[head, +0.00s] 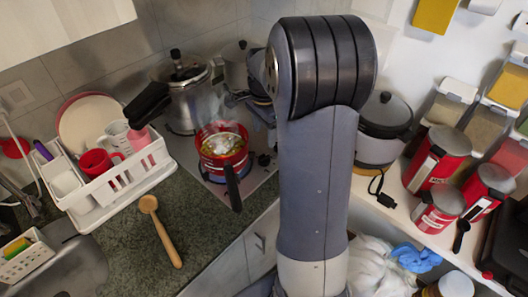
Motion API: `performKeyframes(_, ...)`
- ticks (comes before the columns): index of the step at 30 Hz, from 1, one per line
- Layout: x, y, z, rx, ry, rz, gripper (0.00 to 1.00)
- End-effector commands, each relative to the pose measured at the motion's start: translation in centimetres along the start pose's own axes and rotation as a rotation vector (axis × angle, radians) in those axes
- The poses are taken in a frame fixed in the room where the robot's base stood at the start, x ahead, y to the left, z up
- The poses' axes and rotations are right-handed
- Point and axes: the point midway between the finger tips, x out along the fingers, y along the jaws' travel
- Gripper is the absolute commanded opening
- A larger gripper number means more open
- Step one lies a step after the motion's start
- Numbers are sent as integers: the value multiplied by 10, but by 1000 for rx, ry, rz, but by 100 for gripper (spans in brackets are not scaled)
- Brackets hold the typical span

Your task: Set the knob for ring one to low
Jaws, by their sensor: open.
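The stove (217,189) is a steel hob on the counter, left of my arm. Small dark knob shapes (263,159) show at its right side, close to my arm. I cannot tell which ring each belongs to or how each is set. A red pan (222,160) with steaming yellowish food stands on the front of the stove, its black handle pointing toward me. Grey links of my arm show just above the knobs. My upper arm hides the end of the arm, and I cannot make out the gripper's fingers.
A pressure cooker (185,92) and a lidded pot (238,66) stand at the back of the stove. A white dish rack (104,180) and a wooden spoon (160,231) lie left. A rice cooker (383,130) and red canisters (437,160) stand right.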

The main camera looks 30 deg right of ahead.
Motion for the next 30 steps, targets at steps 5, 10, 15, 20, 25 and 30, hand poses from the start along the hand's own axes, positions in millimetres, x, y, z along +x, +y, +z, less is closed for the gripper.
performKeyframes(5, 32, 1, 1, -1, -3, 5, 57)
performKeyframes(10, 64, 1, 0, -2, -3, 4, 57)
performKeyframes(15, 87, 1, 0, -2, -3, 3, 57)
performKeyframes(20, 96, 1, 0, -2, -1, 0, 57)
performKeyframes(25, 97, 0, 0, -2, -1, -1, 57)
performKeyframes(30, 97, 0, 0, -2, -1, -1, 52)
